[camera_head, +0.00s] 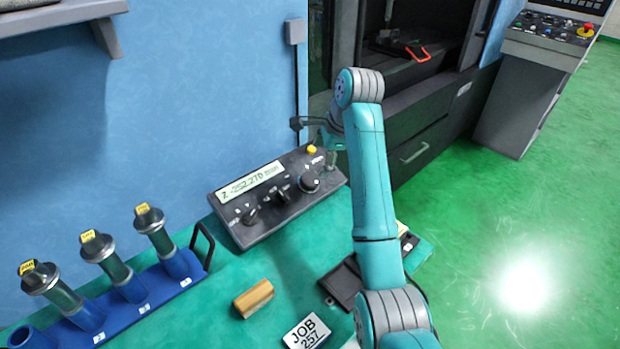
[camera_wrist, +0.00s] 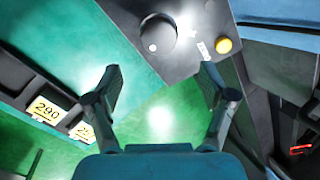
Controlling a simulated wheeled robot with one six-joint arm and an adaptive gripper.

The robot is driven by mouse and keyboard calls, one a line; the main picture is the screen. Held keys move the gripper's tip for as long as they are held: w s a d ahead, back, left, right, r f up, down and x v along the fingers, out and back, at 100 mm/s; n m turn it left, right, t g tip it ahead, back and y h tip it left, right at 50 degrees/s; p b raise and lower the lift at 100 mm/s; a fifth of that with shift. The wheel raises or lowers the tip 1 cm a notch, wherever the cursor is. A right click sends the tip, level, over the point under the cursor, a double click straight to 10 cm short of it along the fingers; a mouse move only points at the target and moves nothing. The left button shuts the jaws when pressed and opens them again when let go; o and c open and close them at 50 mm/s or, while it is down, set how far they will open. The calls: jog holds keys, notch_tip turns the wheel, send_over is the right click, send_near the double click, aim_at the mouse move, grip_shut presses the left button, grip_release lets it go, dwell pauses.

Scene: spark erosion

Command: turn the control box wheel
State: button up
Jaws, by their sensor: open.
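The dark control box (camera_head: 262,222) stands on the green bench top against the blue panel, with a lit display. Its large round black wheel (camera_head: 309,181) is at the right of its face, below a yellow button (camera_head: 312,149). In the wrist view the wheel (camera_wrist: 157,33) is at the top centre, with the yellow button (camera_wrist: 224,45) to its right. My gripper (camera_wrist: 160,78) is open and empty, its fingertips apart and below the wheel in that view. In the head view my gripper (camera_head: 314,137) is near the box's upper right corner, partly hidden by my arm.
Smaller knobs (camera_head: 250,216) sit left of the wheel. A blue rack (camera_head: 150,301) with several tool holders stands at the left. A wooden block (camera_head: 254,298) and a JOB 257 card (camera_head: 306,333) lie in front. The machine (camera_head: 420,125) stands behind, right.

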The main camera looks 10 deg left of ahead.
aim_at(310, 178)
jog(key=w+a+f+m, duration=0.1)
jog(key=f+m, duration=0.1)
jog(key=f, duration=0.1)
jog(key=a+f+m, duration=0.1)
jog(key=f+m, duration=0.2)
jog(key=w+a+f+m, duration=0.1)
jog(key=f+m, duration=0.2)
jog(key=f, duration=0.1)
jog(key=shift+w+a, duration=0.25)
jog(key=shift+w, duration=0.05)
dwell(0.4)
jog(key=c, duration=1.1)
